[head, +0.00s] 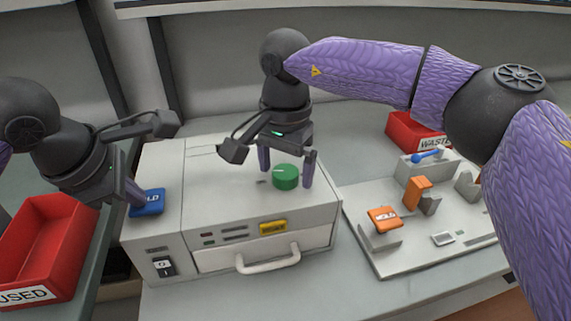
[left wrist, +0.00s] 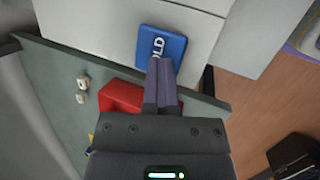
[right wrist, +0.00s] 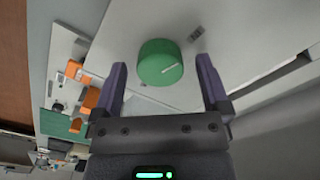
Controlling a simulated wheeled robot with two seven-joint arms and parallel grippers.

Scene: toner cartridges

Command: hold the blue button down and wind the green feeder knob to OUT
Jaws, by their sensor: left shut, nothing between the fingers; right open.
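The blue button (head: 150,201), lettered with a word ending "LD", is on the left top of the white machine (head: 200,229). My left gripper (head: 137,198) is shut and empty, its tips at the button's edge. In the left wrist view the tips (left wrist: 160,62) overlap the blue button (left wrist: 163,46); whether it is pressed I cannot tell. The green knob (head: 286,177) stands on the machine's right top. My right gripper (head: 287,165) is open, with its fingers on either side of the knob. In the right wrist view the knob (right wrist: 160,62), with a pale pointer line, sits between the open fingers (right wrist: 163,85), apart from both.
A red bin (head: 38,262) marked "USED" is at left, and a red waste bin (head: 412,133) at back right. A grey fixture board (head: 399,257) with orange parts lies right of the machine. The machine's front has a yellow button (head: 273,227), a drawer handle (head: 268,264) and a switch (head: 163,267).

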